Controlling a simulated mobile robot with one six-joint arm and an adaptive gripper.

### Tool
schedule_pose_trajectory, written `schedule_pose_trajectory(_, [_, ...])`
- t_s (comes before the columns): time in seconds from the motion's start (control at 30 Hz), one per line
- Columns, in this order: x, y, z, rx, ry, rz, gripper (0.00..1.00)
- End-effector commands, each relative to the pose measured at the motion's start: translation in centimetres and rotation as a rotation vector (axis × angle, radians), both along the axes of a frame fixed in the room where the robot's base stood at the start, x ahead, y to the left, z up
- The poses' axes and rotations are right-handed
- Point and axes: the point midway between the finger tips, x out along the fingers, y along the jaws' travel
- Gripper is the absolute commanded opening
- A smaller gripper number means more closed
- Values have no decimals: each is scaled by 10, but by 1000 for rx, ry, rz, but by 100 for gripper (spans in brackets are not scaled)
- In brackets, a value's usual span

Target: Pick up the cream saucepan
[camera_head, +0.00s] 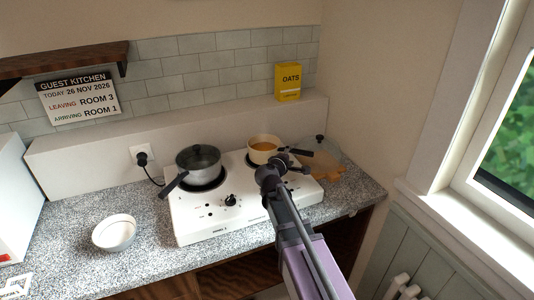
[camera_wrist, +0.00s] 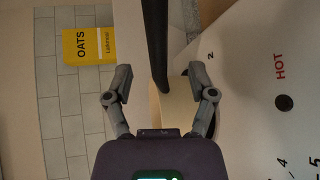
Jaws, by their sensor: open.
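The cream saucepan (camera_head: 261,157), with orange-brown contents, stands on the right rear part of the white hob. Its dark handle points right. In the wrist view, part of its cream body (camera_wrist: 178,115) shows between my fingers, and the dark handle (camera_wrist: 156,40) runs up from it. My gripper (camera_head: 272,170) is just in front of the saucepan in the head view and hides part of the hob there. In the wrist view my gripper (camera_wrist: 160,80) is open, with one finger on each side of the handle's lower end. I cannot tell whether either finger touches it.
A glass lid (camera_head: 318,146) and a wooden board (camera_head: 325,168) lie to the right. A white bowl (camera_head: 114,234) stands on the counter at left. An oats box (camera_head: 288,82) stands on the rear ledge.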

Motion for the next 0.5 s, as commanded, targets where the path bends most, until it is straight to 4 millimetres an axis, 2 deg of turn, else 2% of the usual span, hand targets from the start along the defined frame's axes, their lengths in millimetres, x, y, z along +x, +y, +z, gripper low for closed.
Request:
schedule_pose_trajectory(0.3, [30, -20, -7, 0, 0, -1, 72])
schedule_pose_trajectory(0.5, [34, -24, -7, 0, 0, 0, 72])
